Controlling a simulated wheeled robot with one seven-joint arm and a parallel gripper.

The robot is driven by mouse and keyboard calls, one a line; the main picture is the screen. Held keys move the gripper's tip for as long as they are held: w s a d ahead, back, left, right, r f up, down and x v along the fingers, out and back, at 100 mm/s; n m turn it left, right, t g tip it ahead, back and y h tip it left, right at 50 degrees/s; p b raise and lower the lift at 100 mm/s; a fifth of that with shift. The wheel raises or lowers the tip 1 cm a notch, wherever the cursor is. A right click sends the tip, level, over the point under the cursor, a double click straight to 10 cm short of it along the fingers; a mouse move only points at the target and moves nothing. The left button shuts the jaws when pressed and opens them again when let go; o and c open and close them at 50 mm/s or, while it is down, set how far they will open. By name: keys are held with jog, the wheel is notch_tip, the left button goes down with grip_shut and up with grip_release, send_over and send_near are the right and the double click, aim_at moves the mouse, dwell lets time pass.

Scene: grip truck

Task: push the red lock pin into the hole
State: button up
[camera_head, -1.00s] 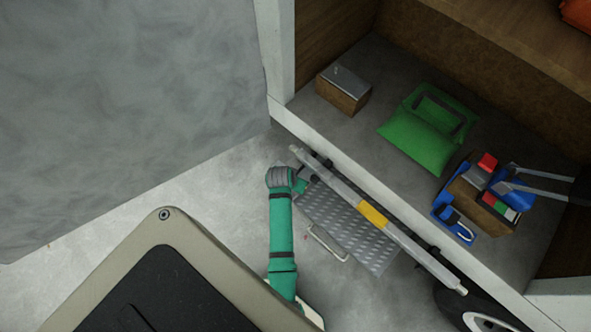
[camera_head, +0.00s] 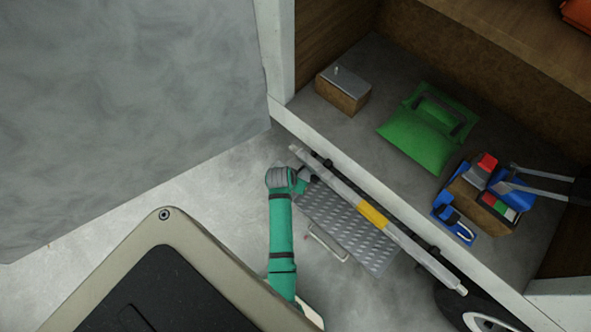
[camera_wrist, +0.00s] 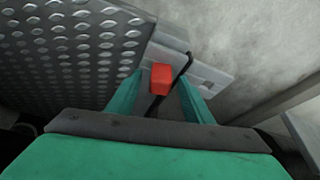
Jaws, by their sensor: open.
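The red lock pin (camera_wrist: 161,78) shows in the wrist view as a red block in front of a grey metal bracket (camera_wrist: 190,66). My gripper (camera_wrist: 160,98) is open, with one green finger on each side of the pin and a little below it in the picture. I cannot tell whether a finger touches the pin. The hole is hidden from both views. In the head view my green arm reaches to the left end of the checker-plate step (camera_head: 345,228), and the pin and fingers are hidden there.
A grey bar with a yellow band (camera_head: 373,214) runs along the truck's edge above the step. A green bag (camera_head: 425,130), a box with a metal top (camera_head: 343,88) and a tool crate (camera_head: 468,196) stand inside the truck. A wheel (camera_head: 482,318) is at lower right.

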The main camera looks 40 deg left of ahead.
jog(key=v, duration=1)
jog(key=shift+r, duration=0.25)
jog(key=shift+d, duration=0.1)
jog(key=s+d+r+t+y, duration=0.1)
jog(key=s+d+t, duration=0.15)
jog(key=d, duration=0.55)
jog(key=s+d+t+y, duration=0.1)
jog(key=s+d+t, duration=0.1)
jog(key=s+d, duration=0.35)
jog(key=s+d+r+t+h, duration=0.1)
jog(key=s+d+r+t, duration=0.1)
jog(key=r, duration=0.5)
jog(key=s+d+r+m+t+h, duration=0.1)
jog(key=s+d+r+t, duration=0.1)
jog(key=s+d+r, duration=0.2)
jog(key=s+d+r+m+t, duration=0.1)
jog(key=s+d+r+t, duration=0.1)
jog(key=s+d+r, duration=0.2)
jog(key=d+r, duration=0.3)
jog(key=r, duration=0.3)
jog(key=shift+d+h, duration=0.2)
jog(key=shift+h, duration=0.2)
